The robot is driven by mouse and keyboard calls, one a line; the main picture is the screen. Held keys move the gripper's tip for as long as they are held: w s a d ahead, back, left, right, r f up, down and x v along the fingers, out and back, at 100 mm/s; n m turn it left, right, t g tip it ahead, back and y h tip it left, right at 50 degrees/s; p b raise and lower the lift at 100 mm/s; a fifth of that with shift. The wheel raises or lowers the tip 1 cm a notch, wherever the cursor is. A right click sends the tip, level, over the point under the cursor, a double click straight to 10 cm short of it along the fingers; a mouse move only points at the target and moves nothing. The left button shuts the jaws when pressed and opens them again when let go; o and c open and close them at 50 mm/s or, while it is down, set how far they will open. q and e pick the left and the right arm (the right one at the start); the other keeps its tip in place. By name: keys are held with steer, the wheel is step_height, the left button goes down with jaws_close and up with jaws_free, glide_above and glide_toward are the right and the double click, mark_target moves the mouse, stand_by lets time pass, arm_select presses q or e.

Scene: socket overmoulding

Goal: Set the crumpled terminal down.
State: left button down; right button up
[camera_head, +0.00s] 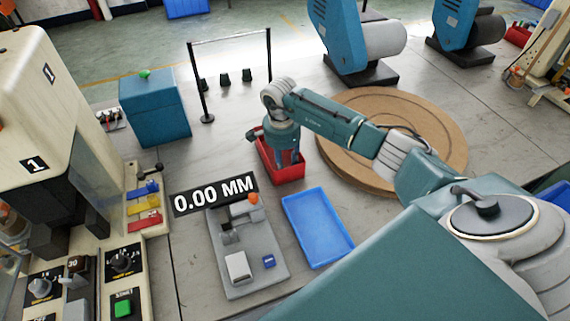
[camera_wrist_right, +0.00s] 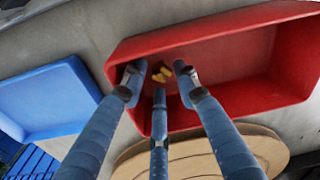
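A small crumpled yellow terminal (camera_wrist_right: 161,74) shows in the right wrist view, between and beyond the fingertips, against the floor of the red bin (camera_wrist_right: 225,62). It looks like two small bent pieces. My right gripper (camera_wrist_right: 159,82) has its three fingers spread apart around it, with no finger clearly pressing on it. In the head view, my right gripper (camera_head: 288,158) points down into the red bin (camera_head: 286,176), and its fingertips and the terminal are hidden there. My left gripper is in neither view.
A blue tray (camera_head: 318,228) and a grey gauge reading 0.00 MM (camera_head: 245,275) stand in front of the bin. A round wooden board (camera_head: 445,140) lies to its right under my arm. A black frame (camera_head: 205,90) and teal box (camera_head: 155,112) stand behind left.

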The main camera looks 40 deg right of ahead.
step_height(320, 180, up, 12)
steer(key=b, duration=0.1)
steer(key=shift+a+b, duration=0.35)
steer(key=shift+a, duration=0.05)
steer(key=shift+s, duration=0.1)
